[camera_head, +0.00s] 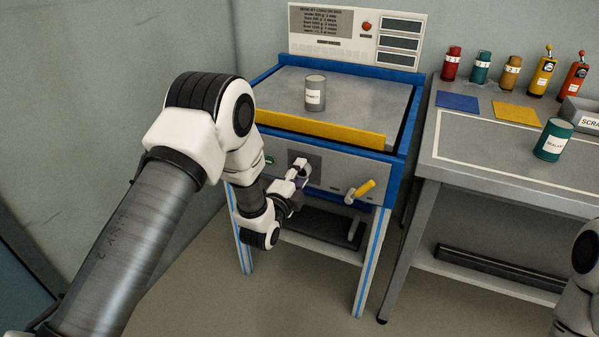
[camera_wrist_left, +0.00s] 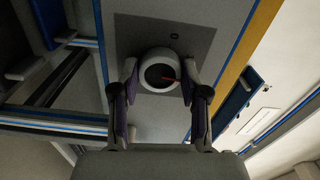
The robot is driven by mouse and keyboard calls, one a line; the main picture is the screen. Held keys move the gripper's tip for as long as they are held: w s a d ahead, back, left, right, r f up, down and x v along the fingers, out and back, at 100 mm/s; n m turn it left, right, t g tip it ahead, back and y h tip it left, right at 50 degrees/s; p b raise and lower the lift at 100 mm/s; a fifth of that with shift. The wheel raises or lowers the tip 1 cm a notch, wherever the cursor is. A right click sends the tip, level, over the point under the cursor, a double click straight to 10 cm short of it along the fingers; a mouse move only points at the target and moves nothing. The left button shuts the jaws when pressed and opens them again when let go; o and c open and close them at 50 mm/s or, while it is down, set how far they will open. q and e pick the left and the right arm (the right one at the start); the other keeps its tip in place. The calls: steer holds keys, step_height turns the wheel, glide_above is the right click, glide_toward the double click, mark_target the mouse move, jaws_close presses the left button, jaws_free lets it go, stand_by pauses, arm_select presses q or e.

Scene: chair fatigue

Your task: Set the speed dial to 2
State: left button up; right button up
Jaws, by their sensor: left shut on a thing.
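My left gripper (camera_wrist_left: 162,83) is shut on the dial, one finger on each side. In the head view my left gripper (camera_head: 297,178) is at the front panel and hides most of the dial. My right gripper is not in view.
A yellow-handled lever (camera_head: 362,190) juts from the panel right of my left gripper. A grey can (camera_head: 315,94) stands on the machine top behind a yellow bar (camera_head: 320,129). A side bench (camera_head: 480,160) holds several bottles and a teal can (camera_head: 553,140).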

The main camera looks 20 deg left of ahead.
arm_select(q)
steer(key=shift+m+p, duration=0.3)
steer(key=shift+m, duration=1.6)
steer(key=o, duration=1.1)
steer(key=shift+o, duration=0.2)
steer(key=s, duration=1.2)
steer(key=shift+a, duration=0.15)
